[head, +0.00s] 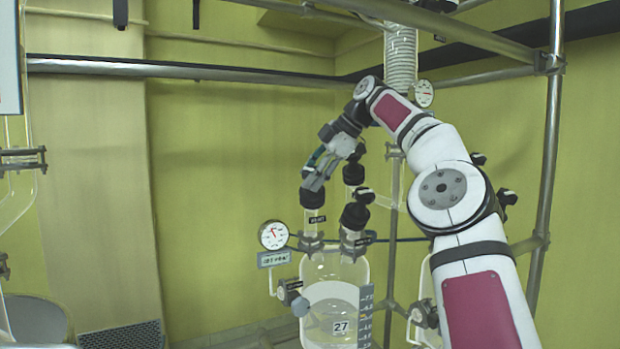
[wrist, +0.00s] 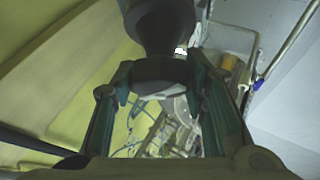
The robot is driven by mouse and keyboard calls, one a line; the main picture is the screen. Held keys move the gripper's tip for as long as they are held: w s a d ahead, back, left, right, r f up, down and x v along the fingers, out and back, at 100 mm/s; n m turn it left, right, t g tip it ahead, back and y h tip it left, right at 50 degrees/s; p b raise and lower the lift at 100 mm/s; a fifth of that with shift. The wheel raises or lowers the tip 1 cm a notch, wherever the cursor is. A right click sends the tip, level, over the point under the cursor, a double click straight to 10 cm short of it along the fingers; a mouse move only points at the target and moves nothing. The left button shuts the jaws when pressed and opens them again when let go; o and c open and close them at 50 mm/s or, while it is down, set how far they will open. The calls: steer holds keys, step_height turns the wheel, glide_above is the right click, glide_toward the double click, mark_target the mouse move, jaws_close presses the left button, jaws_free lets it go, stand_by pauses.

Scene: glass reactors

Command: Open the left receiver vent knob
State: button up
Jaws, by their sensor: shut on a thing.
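The glass receiver (head: 318,270), marked 27, stands upright at the lower middle of the head view with pale liquid inside. Its left neck carries a black vent knob (head: 312,199) above a small dark label, too small to read surely. My gripper (head: 314,180) reaches down to this knob from above and is shut on it. In the wrist view, the dark knob (wrist: 160,72) sits between the two green-edged fingers of my gripper (wrist: 162,80). The fingers hide part of the knob, and I cannot tell how far it is turned.
Two other black caps, a rear one (head: 354,174) and a front one (head: 355,216), stand close right of the held knob. A round gauge (head: 273,235) is at the receiver's left. A steel post (head: 546,150) and rails frame the space.

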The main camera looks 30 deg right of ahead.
steer(key=shift+d+f, duration=0.1)
steer(key=shift+f, duration=0.15)
steer(key=o, duration=1.2)
steer(key=shift+r, duration=0.1)
steer(key=shift+r, duration=0.1)
steer(key=shift+v, duration=1.3)
steer(key=s+d, duration=0.2)
steer(key=s, duration=0.1)
steer(key=s+d, duration=0.5)
steer(key=s, duration=0.1)
steer(key=shift+s+d, duration=0.25)
steer(key=shift+d, duration=0.05)
